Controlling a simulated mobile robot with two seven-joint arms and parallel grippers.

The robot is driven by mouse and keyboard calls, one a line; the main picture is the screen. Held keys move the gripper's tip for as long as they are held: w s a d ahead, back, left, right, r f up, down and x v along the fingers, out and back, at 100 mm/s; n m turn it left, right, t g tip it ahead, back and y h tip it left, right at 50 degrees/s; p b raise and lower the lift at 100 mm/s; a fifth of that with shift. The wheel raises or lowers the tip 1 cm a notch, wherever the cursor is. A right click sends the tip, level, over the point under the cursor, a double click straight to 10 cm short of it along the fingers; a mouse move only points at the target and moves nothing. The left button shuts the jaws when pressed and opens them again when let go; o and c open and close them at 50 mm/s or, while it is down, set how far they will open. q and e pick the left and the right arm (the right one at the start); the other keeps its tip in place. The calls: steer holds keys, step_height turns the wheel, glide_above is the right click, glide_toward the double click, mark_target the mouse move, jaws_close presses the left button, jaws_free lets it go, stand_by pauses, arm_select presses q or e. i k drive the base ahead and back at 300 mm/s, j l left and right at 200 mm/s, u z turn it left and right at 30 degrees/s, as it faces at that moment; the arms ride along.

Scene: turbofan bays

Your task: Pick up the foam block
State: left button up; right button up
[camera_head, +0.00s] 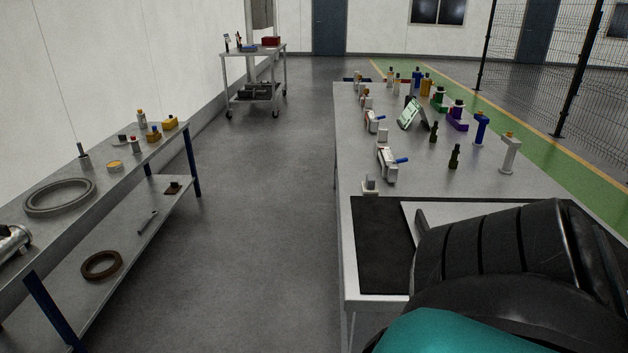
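I cannot pick out the foam block with certainty. A yellow block-like item (170,123) sits at the far end of the left bench (130,165). Both are too small to tell what they are made of. A large black and teal shape fills the lower right and hides part of the right bench. Neither of my grippers can be made out.
The right bench holds several bottles, clamp-like tools and a tilted tablet (410,113). The left bench carries a grey ring (60,197), with a brown ring (101,265) on its lower shelf. A cart (254,52) stands at the back. The grey floor between the benches is clear.

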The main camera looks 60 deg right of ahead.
mark_target(370, 186)
steer(key=i+j+z, duration=0.1)
steer(key=i+j, duration=0.15)
steer(key=i, duration=0.25)
steer(key=i+j+z, duration=0.1)
steer(key=i+j, duration=0.2)
steer(key=i, duration=0.2)
steer(key=i+z, duration=0.2)
steer(key=z, duration=0.25)
steer(key=i+z, duration=0.15)
steer(key=z, duration=0.3)
steer(key=i+j+z, duration=0.1)
steer(key=z, duration=0.35)
steer(key=i+z, duration=0.15)
steer(key=z, duration=0.3)
steer(key=i+j+z, duration=0.15)
steer(key=z, duration=0.3)
steer(key=i+j+z, duration=0.15)
steer(key=z, duration=0.35)
steer(key=i+j+z, duration=0.1)
steer(key=z, duration=0.3)
steer(key=i+j+z, duration=0.1)
steer(key=z, duration=0.3)
steer(key=i+j+z, duration=0.1)
steer(key=j+z, duration=0.15)
steer(key=z, duration=0.15)
steer(key=i+j+z, duration=0.1)
steer(key=j+z, duration=0.6)
steer(key=z, duration=0.2)
steer(key=i, duration=0.05)
